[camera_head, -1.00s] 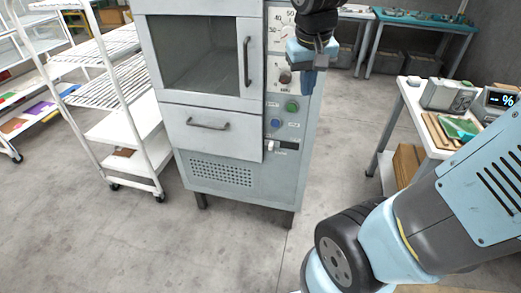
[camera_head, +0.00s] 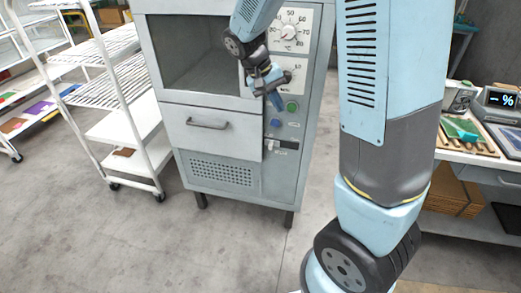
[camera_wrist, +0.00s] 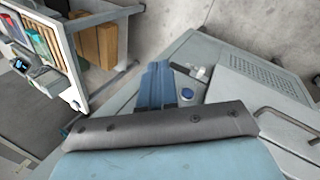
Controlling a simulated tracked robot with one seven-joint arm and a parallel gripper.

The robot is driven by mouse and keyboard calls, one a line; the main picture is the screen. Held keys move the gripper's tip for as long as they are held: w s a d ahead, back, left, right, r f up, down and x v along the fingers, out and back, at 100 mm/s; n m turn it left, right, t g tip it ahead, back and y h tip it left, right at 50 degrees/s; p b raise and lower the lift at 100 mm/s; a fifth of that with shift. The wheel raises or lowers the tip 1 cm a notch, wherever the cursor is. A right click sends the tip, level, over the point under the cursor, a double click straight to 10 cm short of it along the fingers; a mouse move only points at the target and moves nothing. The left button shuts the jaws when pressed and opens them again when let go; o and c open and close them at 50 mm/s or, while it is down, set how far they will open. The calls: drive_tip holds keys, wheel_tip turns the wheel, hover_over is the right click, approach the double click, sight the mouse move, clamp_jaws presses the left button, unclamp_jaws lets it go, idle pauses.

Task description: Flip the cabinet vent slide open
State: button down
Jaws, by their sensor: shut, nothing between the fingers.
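The grey cabinet (camera_head: 221,185) stands upright ahead of me. Its vent slide (camera_head: 271,144) is a small white tab at the left end of a short dark slot, low on the right-hand control panel. In the wrist view the white tab (camera_wrist: 203,72) shows beyond the blue button. My gripper (camera_head: 278,103) is shut and empty, in front of the panel near the buttons and above the slide. Its blue fingers (camera_wrist: 156,72) also show in the wrist view, apart from the tab.
A green button (camera_head: 292,106) and a blue button (camera_head: 276,123) sit above the slide. The drawer handle (camera_head: 207,125) juts out to the left. A wire rack (camera_head: 110,95) stands left, a bench (camera_head: 466,157) right. Floor in front is clear.

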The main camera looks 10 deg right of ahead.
drive_tip(key=w+a+f+n+h, duration=0.1)
drive_tip(key=w+a+f+h, duration=0.25)
drive_tip(key=f, duration=0.45)
drive_tip(key=w+a+f+h, duration=0.2)
drive_tip(key=w+f+h, duration=0.15)
drive_tip(key=f, duration=0.35)
drive_tip(key=n+t+h, duration=0.3)
drive_tip(key=t+h, duration=0.2)
drive_tip(key=t, duration=0.2)
approach(271, 145)
drive_tip(key=a, duration=0.2)
drive_tip(key=a+f, duration=0.1)
drive_tip(key=a, duration=0.1)
drive_tip(key=shift+w+a+f, duration=0.1)
drive_tip(key=shift+a+f, duration=0.05)
drive_tip(key=shift+a, duration=0.15)
drive_tip(key=shift+d, duration=0.1)
drive_tip(key=x, duration=0.9)
drive_tip(key=shift+w+d, duration=0.1)
drive_tip(key=shift+d, duration=0.25)
